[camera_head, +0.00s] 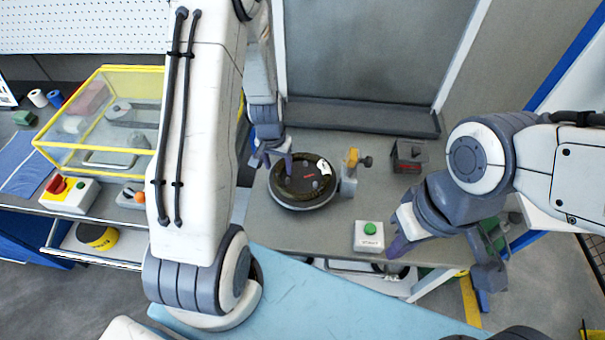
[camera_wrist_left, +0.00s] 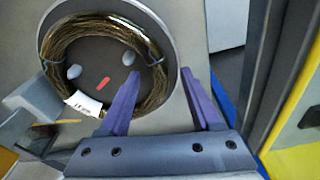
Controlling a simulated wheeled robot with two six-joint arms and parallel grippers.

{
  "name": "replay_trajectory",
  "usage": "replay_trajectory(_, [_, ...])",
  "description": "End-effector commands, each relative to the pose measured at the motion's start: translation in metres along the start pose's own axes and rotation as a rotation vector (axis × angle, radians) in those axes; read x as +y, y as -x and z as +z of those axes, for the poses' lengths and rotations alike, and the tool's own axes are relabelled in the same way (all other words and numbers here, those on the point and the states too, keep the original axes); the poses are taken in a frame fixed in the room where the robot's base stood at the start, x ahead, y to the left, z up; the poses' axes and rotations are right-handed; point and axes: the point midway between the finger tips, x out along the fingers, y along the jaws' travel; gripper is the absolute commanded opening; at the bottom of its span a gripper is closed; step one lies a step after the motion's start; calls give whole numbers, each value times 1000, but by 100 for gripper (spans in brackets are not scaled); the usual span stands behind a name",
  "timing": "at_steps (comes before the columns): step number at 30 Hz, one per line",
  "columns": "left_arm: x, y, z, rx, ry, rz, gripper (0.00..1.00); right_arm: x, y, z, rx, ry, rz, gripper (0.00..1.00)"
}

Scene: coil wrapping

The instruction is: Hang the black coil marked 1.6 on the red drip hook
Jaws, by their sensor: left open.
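A wire coil (camera_head: 283,187), dark with a brassy tint, lies flat on a round black turntable (camera_head: 302,207) on the grey bench. In the left wrist view the coil (camera_wrist_left: 53,47) has ties and a white tag (camera_wrist_left: 83,103) whose print I cannot read. My left gripper (camera_head: 272,160) is at the coil's left rim. In the left wrist view its purple fingers (camera_wrist_left: 160,90) are apart, one over the coil and one outside it, holding nothing. My right gripper (camera_head: 398,245) is by the bench's front edge; its finger gap is hidden. I cannot make out a red hook.
A yellow and grey device (camera_head: 350,172) stands at the turntable's right side. A green-button box (camera_head: 369,236) sits in front and a dark box (camera_head: 408,155) further right. At left are a yellow-framed clear case (camera_head: 100,118) and a red-button box (camera_head: 68,195).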

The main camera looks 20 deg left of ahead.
Motion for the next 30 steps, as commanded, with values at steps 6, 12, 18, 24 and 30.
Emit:
replay_trajectory(6, [0, -1, 0, 1, 0, 0, 65, 0, 0, 0, 0, 0, 0, 0])
replay_trajectory(12, [0, -1, 0, 0, 0, 0, 0, 0, 0, 0, 0, 0, 0, 0])
replay_trajectory(18, [0, -1, 0, 0, 0, 0, 0, 0, 0, 0, 0, 0, 0, 0])
replay_trajectory(24, [0, -1, 0, 1, 0, 0, 0, 0, 0, 0, 0, 0, 0, 0])
replay_trajectory(30, [0, 0, 0, 1, 0, 0, 0, 0, 0, 0, 0, 0, 0, 0])
